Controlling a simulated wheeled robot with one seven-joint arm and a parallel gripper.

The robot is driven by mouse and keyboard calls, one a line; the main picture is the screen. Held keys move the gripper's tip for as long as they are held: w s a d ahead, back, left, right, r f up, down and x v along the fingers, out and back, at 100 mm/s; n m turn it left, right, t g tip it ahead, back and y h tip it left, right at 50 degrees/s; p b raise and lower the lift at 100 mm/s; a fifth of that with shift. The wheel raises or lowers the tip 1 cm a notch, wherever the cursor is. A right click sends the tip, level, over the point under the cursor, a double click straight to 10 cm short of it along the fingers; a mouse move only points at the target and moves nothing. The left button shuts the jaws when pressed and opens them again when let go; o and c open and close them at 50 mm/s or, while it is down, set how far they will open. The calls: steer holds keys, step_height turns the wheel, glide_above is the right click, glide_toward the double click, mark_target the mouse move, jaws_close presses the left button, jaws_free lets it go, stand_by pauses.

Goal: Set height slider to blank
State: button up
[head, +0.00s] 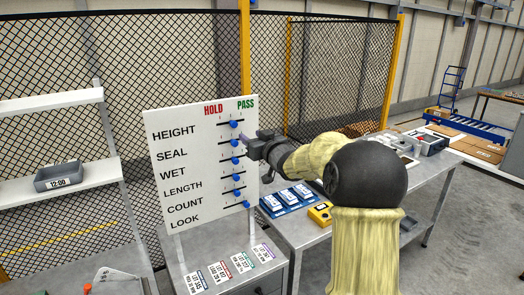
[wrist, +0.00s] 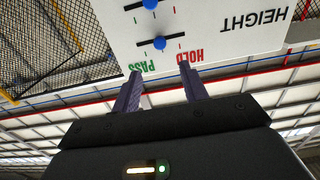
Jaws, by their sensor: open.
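The white board (head: 165,205) carries rows HEIGHT, SEAL, WET, LENGTH, COUNT and LOOK under red HOLD and green PASS headings. The height slider's blue knob (head: 234,124) is on the top track, between the two headings. In the wrist view the board is upside down, and the height knob (wrist: 160,44) sits near mid-track. The knob below it, in the SEAL row (wrist: 150,3), is partly cut off. My gripper (head: 248,141) is in front of the board's right side. In the wrist view my gripper (wrist: 162,70) is open and empty, its fingertips apart from the height knob.
A shelf with a grey bin (head: 59,176) is at left. Black mesh fencing (head: 190,60) stands behind. Open floor lies at right.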

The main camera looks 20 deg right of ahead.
steer(key=b+v, duration=0.1)
steer(key=v, duration=0.4)
steer(key=shift+d, duration=0.1)
steer(key=s+a+f+m+g+h, duration=0.1)
steer(key=s+f+g+h, duration=0.15)
steer(key=s+f, duration=0.35)
steer(key=s+a+f+m+g+h, duration=0.15)
steer(key=s+f+g, duration=0.25)
steer(key=f, duration=0.4)
steer(key=s+a+f+g, duration=0.2)
steer(key=s+f+g, duration=0.2)
steer(key=s, duration=0.7)
steer(key=s+a+f+g, duration=0.2)
steer(key=s+f+g, duration=0.2)
steer(key=s+f, duration=0.5)
steer(key=s, duration=0.3)
steer(key=shift+s+a, duration=0.15)
steer(key=shift+a, duration=0.25)
steer(key=shift+g, duration=0.25)
